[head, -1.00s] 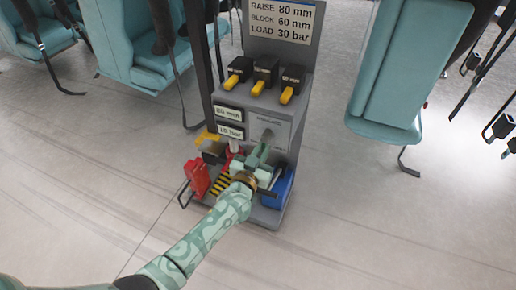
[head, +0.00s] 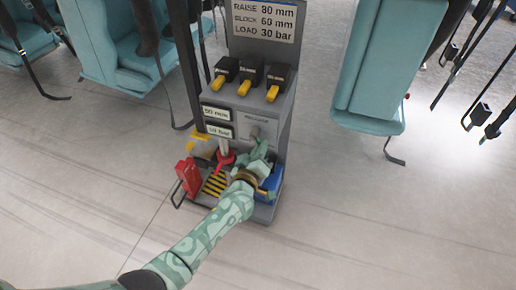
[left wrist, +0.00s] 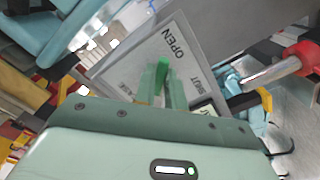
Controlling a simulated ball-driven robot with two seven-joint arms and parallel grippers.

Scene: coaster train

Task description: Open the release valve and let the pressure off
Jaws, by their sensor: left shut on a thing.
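The release valve's grey panel (head: 258,119) is on the front of the dark grey stand in the head view. In the left wrist view the panel (left wrist: 128,62) carries the words OPEN and SHUT. My left gripper (head: 262,148) is at the panel's lower part, its fingers (left wrist: 162,82) shut on the valve handle, which they mostly hide. I cannot tell the handle's exact angle. Two readouts stand left of the panel: the upper one (head: 216,113) seems to read 60 mm, the lower one (head: 219,131) 10 bar. My right gripper is not in view.
Three yellow-tipped levers (head: 244,88) stand above, under a sign (head: 264,20). Below are a red block (head: 188,174), a yellow-black striped plate (head: 215,184) and a blue bin (head: 271,184). Teal seats (head: 370,70) hang either side. The floor in front is clear.

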